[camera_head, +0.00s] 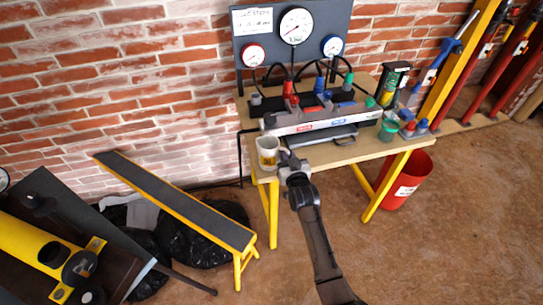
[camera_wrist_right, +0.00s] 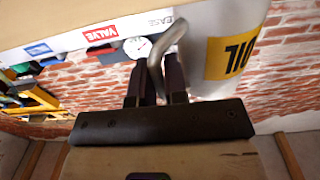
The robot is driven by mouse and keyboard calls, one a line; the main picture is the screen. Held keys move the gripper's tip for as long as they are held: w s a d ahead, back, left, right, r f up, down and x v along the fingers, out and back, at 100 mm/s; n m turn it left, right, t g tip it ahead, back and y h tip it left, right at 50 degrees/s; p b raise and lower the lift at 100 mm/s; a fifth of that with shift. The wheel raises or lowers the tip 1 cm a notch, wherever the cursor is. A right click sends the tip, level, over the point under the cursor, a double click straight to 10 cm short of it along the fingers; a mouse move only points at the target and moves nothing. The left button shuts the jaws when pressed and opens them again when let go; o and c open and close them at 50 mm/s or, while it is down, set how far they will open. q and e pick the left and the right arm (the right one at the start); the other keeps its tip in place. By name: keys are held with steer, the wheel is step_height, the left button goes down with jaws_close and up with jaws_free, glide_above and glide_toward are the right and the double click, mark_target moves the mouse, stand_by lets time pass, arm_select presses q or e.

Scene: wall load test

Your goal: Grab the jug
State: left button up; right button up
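The jug (camera_head: 268,152) is pale with a yellow label, upright at the front left corner of the wooden table (camera_head: 335,153). In the right wrist view, the jug (camera_wrist_right: 222,45) shows the word OIL on its yellow label, and its grey curved handle (camera_wrist_right: 157,75) runs between the fingers. My right gripper (camera_head: 287,160) is at the jug's right side. In the wrist view, the right gripper's fingers (camera_wrist_right: 160,82) are close together with the handle filling the gap. The lower end of the handle is hidden behind the gripper body. My left gripper is not in view.
A grey manifold with labels (camera_head: 320,118) and several coloured caps stands behind the jug. A green cup (camera_head: 388,131) is farther right. A gauge board (camera_head: 293,35) rises at the back. A sloping yellow-edged bench (camera_head: 178,200) is left of the table, a red bucket (camera_head: 405,180) right.

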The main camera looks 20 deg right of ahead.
jaws_close()
steer(key=shift+r, duration=0.15)
